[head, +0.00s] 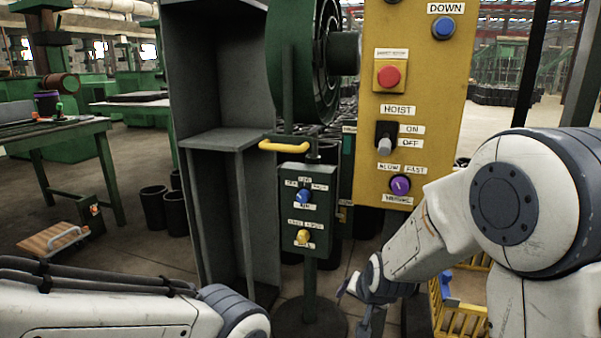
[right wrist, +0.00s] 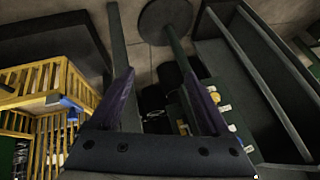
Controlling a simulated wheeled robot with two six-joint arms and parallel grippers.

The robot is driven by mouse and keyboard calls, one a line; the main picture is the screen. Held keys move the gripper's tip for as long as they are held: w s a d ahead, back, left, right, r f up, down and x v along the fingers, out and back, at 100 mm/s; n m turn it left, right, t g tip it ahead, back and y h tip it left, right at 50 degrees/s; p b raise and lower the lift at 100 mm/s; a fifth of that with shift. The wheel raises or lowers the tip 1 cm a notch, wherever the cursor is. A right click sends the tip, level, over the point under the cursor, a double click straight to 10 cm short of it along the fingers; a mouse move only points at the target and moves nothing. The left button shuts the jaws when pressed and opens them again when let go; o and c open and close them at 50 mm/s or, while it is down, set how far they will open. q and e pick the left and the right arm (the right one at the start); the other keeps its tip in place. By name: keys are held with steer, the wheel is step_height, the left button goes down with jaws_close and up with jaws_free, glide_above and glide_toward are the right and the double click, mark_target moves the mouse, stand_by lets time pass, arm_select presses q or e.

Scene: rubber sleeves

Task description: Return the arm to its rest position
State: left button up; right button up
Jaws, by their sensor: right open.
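My right arm (head: 425,235) comes in from the right in the head view and bends down toward the floor. Its gripper (head: 362,305) hangs low, below the yellow hoist panel and to the right of the green pedestal box; its tips are partly cut off by the lower edge. In the right wrist view the two purple-padded fingers (right wrist: 163,98) stand apart with nothing between them. My left arm (head: 110,310) lies across the lower left corner. Its gripper is out of the frame.
The yellow hoist panel (head: 415,100) and green pedestal box (head: 305,210) stand ahead, with a grey shelf (head: 222,139) to their left. A yellow crate (head: 472,318) is at lower right; slatted yellow crates (right wrist: 40,80) also show in the right wrist view. A green table (head: 55,132) stands left.

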steer(key=s+d+n+g, duration=0.2)
steer(key=s+d, duration=0.1)
steer(key=s, duration=0.5)
steer(key=s+d+n+g, duration=0.2)
steer(key=s+d+n, duration=0.1)
steer(key=s, duration=0.5)
steer(key=s+a+r+n+g, duration=0.1)
steer(key=s+a+r+n, duration=0.25)
steer(key=s+a, duration=0.3)
steer(key=s+a+r+n+g, duration=0.2)
steer(key=s+a+n, duration=0.2)
steer(key=s+a, duration=0.25)
step_height(320, 180, up, 38)
steer(key=p, duration=3.8)
steer(key=shift+s+a+f, duration=0.15)
steer(key=shift+s+a, duration=0.15)
steer(key=shift+a, duration=0.1)
